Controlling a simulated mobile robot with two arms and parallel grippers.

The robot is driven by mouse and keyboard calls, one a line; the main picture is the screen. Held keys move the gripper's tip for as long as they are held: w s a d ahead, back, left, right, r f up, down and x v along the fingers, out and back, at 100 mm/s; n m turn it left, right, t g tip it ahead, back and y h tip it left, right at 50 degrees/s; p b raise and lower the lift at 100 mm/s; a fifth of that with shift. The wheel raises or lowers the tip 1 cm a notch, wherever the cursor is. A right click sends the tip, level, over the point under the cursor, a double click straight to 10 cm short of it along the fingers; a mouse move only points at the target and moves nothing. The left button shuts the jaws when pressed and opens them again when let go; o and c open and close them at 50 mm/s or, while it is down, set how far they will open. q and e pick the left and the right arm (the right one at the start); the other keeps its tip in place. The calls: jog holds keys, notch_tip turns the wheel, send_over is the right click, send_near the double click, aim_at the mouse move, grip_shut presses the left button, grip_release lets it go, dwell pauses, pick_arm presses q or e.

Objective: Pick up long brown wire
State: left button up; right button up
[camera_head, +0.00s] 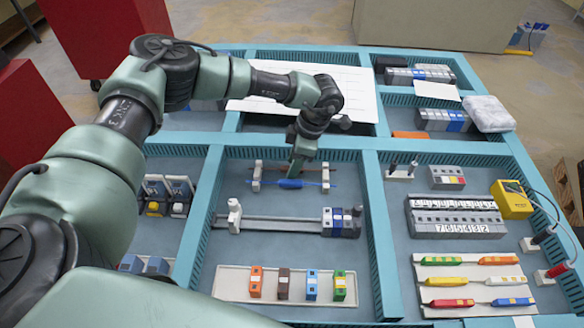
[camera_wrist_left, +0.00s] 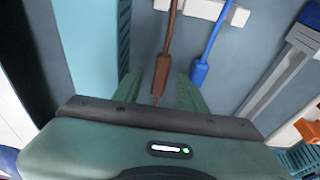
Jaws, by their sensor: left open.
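The long brown wire (camera_head: 313,169) lies across two white holders in the middle compartment, partly hidden by my gripper in the head view. In the left wrist view, its thick brown end (camera_wrist_left: 162,72) sits between my finger tips. A blue wire (camera_head: 290,184) runs parallel to it on the same holders. Its thick blue end (camera_wrist_left: 200,73) is just beyond my right-hand finger in the wrist view. My left gripper (camera_head: 298,168) is open, pointing down over the wires, with its fingers (camera_wrist_left: 158,80) either side of the brown end. My right gripper is not seen.
The white holders (camera_head: 257,174) bear the wires. Below them is a grey rail (camera_head: 275,224) with grey and blue blocks (camera_head: 340,222). A white tray (camera_head: 232,280) holds several coloured blocks. Teal dividers (camera_head: 375,215) wall the compartment.

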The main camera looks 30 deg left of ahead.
pick_arm(q)
grip_shut()
jog(key=shift+r, duration=0.1)
